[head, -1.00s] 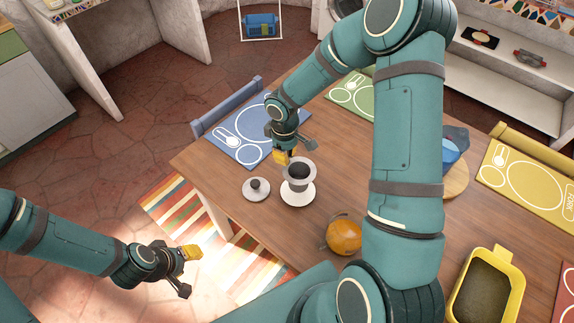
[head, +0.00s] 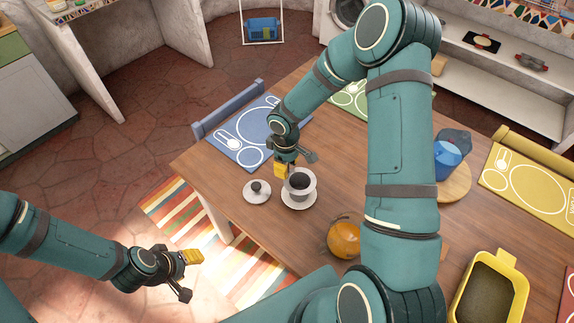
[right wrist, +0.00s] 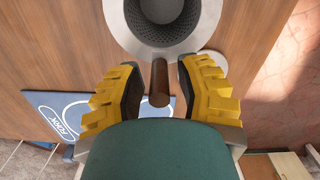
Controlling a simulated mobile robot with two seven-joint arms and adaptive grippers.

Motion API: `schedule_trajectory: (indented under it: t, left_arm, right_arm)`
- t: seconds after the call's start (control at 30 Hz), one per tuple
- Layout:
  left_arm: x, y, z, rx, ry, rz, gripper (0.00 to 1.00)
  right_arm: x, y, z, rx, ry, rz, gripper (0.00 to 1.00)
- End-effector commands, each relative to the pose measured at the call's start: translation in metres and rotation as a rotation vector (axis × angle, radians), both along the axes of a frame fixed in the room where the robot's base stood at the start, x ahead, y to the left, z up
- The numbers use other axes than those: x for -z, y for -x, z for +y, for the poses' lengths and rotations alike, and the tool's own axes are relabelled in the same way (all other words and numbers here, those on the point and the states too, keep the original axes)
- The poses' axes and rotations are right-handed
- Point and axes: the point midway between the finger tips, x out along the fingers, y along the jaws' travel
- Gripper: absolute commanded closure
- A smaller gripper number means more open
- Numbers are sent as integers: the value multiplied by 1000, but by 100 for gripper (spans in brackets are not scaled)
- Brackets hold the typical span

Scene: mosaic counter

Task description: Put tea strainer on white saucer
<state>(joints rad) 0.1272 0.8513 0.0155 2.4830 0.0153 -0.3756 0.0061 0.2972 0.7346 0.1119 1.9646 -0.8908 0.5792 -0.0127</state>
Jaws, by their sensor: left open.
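The tea strainer (head: 299,179), a dark mesh cone with a wide grey rim, sits on top of a white cup that stands on a saucer (head: 300,203). In the right wrist view the strainer (right wrist: 137,38) is at the top, and its brown handle (right wrist: 160,84) points toward me. My right gripper (head: 292,167) is open, at the far side of the cup. Its yellow-padded fingers (right wrist: 159,92) are on either side of the handle, with gaps. A second pale disc (head: 257,196) with a dark knob lies left of the cup. My left gripper (head: 190,273) is open and empty, beyond the table's left edge.
An orange round pot (head: 344,238) stands nearer me, partly behind my right arm. A yellow tray (head: 512,262) is at the lower right. A blue jug (head: 449,160) stands on a round wooden board (head: 458,185). A blue placemat (head: 222,140) lies behind.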

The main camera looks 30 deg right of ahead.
Motion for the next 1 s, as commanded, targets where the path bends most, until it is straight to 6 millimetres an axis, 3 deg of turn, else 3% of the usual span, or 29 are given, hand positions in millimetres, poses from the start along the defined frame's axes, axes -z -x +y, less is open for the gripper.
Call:
schedule_trajectory:
  t: [0.27,0.7,0.9,1.0]
  left_arm:
    - [-5,-1,0,-2,0,-3,52]
    - [-16,-2,1,-3,2,-4,52]
    - [-18,-1,1,-3,2,-4,52]
    - [-19,-1,1,-3,2,-4,52]
  right_arm:
    - [-9,-1,0,0,1,-3,66]
    - [-94,-3,2,0,1,-4,66]
    - [-117,-3,2,0,0,-1,66]
    - [-119,-2,5,3,-8,1,66]
